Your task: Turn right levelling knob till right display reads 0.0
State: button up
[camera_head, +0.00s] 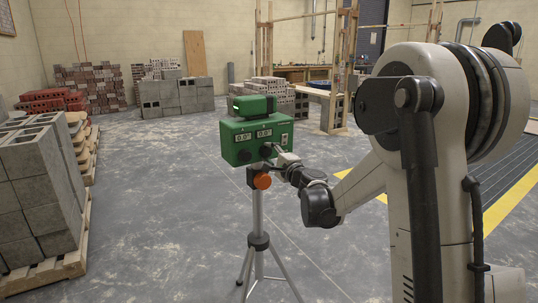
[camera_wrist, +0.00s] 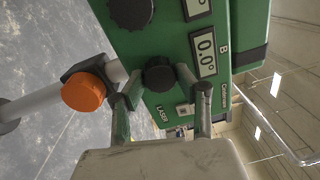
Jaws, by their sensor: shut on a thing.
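A green levelling instrument (camera_head: 258,122) stands on a tripod. Its right display (camera_head: 264,133), beside the letter B in the wrist view (camera_wrist: 205,52), reads 0.0°. The left display (camera_head: 243,137) also appears to read 0.0°. The black right knob (camera_wrist: 159,77) sits below the right display. My gripper (camera_wrist: 158,80) is shut on this knob, one finger on each side; in the head view the gripper (camera_head: 274,151) reaches it from the right. The left knob (camera_wrist: 131,12) is apart from the fingers.
An orange tripod knob (camera_wrist: 84,92) is close to one finger; the tripod legs (camera_head: 259,262) spread below. Block pallets (camera_head: 40,190) stand at the left, and brick stacks and timber frames at the back. The floor around the tripod is mostly clear.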

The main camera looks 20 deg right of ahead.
dwell(0.3)
jog(key=o, duration=1.1)
jog(key=shift+s, duration=0.1)
jog(key=v, duration=1.2)
jog(key=shift+d, duration=0.1)
